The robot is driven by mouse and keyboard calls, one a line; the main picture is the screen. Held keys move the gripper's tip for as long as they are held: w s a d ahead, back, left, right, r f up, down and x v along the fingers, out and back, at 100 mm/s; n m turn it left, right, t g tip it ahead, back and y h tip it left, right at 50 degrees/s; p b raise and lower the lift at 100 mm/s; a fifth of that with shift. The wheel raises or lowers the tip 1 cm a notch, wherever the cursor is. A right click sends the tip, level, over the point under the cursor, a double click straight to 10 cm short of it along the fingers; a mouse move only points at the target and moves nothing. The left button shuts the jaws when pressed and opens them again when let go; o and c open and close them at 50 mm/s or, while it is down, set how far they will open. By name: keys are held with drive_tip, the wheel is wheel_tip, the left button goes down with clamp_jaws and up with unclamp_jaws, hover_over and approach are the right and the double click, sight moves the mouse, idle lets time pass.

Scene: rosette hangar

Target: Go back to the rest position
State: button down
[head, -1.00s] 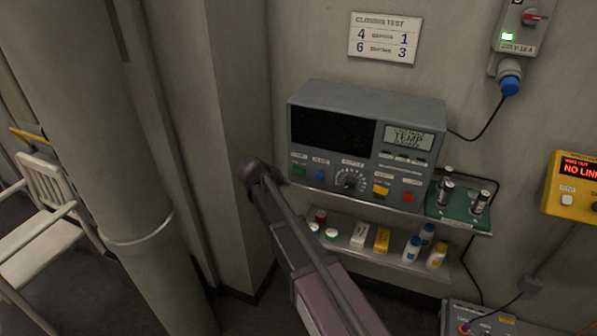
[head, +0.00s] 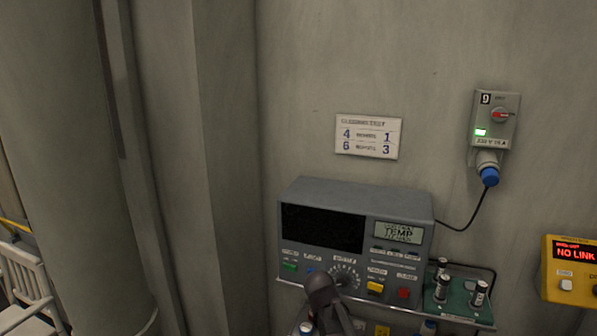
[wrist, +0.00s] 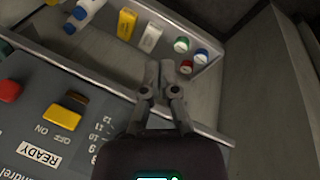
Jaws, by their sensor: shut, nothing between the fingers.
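My gripper (wrist: 160,80) is shut and empty in the wrist view. Its fingertips show in front of the edge of the shelf below the grey test unit. The grey test unit (head: 300,188) has a dark screen, a display reading TEMP, a dial and coloured buttons. In the wrist view its panel (wrist: 30,100) lies left of my gripper, with a red button, a yellow button and a READY label. In the head view a dark part of my arm covers some of the unit's lower front; the fingers are not clear there.
The lower shelf (wrist: 207,85) holds several small bottles, boxes and capped jars. A green board with cylinders (head: 458,296) stands right of the unit. A yellow NO LINK box (head: 572,270), a switch box (head: 493,118) and a sign (head: 368,136) hang on the wall. A pillar (head: 80,150) stands left.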

drive_tip(key=s+d+g+y, duration=0.1)
drive_tip(key=s+d, duration=0.2)
drive_tip(key=s, duration=0.3)
drive_tip(key=s+d+f+m+g+y, duration=0.1)
drive_tip(key=s+d+y, duration=0.1)
drive_tip(key=s, duration=0.3)
drive_tip(key=shift+s+d+m, duration=0.3)
drive_tip(key=shift+s+d, duration=0.1)
drive_tip(key=shift+d, duration=0.4)
